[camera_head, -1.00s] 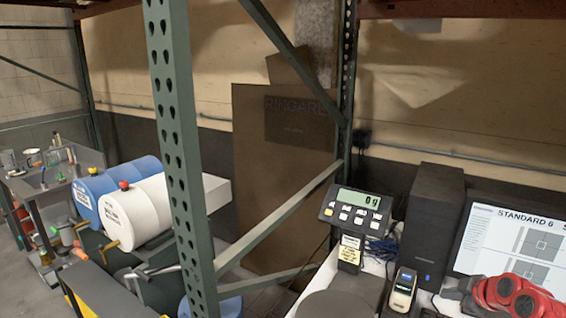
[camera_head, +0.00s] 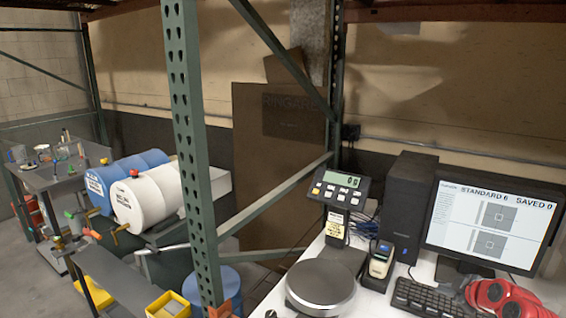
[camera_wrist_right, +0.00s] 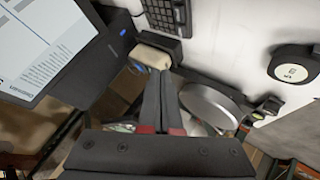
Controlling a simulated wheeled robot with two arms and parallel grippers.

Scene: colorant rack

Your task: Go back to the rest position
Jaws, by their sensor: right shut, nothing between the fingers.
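My right gripper (camera_wrist_right: 163,70) shows in the wrist view, with its two dark fingers together and nothing between them. The fingertips overlap the pale end of the handheld scanner (camera_wrist_right: 150,55) in the picture, but I cannot tell whether they touch it. My left gripper is not in view. In the head view, the scanner (camera_head: 381,260) stands in its dock on the white desk (camera_head: 345,303). The scale pan (camera_head: 320,284) beside it is empty and the scale display (camera_head: 342,180) appears to read 0.
A green rack post (camera_head: 190,150) stands left of the desk. Blue (camera_head: 140,165) and white (camera_head: 145,200) drums lie beyond it.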

